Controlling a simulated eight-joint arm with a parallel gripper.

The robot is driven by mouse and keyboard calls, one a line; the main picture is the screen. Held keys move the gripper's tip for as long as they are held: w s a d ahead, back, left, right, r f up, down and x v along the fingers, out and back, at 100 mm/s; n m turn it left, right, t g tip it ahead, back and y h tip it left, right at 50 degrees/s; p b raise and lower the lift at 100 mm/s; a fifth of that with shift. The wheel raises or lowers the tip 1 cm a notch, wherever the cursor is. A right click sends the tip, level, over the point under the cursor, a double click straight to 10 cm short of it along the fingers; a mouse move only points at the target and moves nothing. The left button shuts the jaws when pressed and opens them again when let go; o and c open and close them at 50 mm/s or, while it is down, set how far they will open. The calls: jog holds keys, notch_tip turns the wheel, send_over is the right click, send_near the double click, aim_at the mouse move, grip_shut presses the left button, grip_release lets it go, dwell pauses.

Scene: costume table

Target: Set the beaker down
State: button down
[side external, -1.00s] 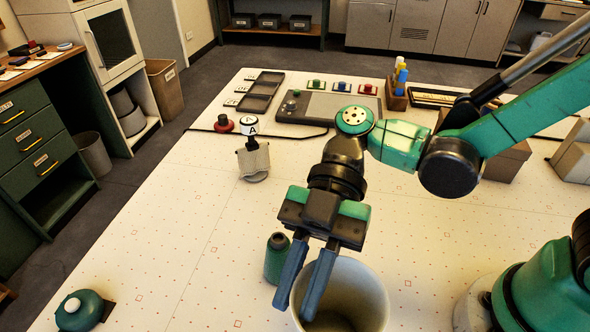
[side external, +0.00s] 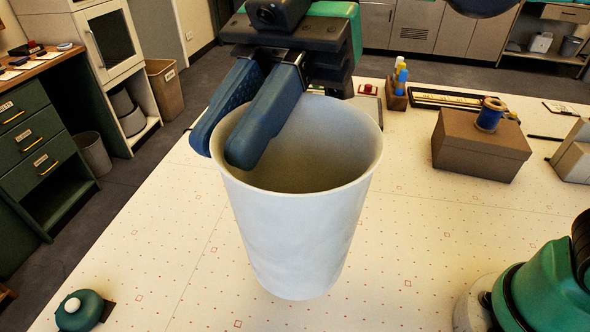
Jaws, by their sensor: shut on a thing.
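The beaker (side external: 300,235) is a white, tapered, open-topped cup in the middle of the side external view. It is close to upright and looks held up above the white table (side external: 150,260), large and near the camera. My gripper (side external: 224,152) is shut on the left part of its rim, with one blue finger outside the wall and the other inside the mouth. The beaker's base shows, but the table behind it is hidden.
A brown box (side external: 480,150) with a blue spool (side external: 490,115) on top stands at the right. A green round object with a white knob (side external: 82,309) is at the front left. The table left and right of the beaker looks clear.

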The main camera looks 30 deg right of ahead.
jog(key=w+a+m+t+y, duration=0.1)
jog(key=w+a+m+t, duration=0.3)
jog(key=w, duration=0.6)
jog(key=w+a+m+t+y, duration=0.1)
jog(key=w+a+m+t, duration=0.15)
jog(key=w+a, duration=0.55)
notch_tip(320, 180, down, 20)
jog(key=w+d, duration=0.2)
jog(key=shift+f+t, duration=0.25)
jog(key=shift+t, duration=0.2)
jog(key=shift+f, duration=0.1)
jog(key=c, duration=0.8)
grip_release()
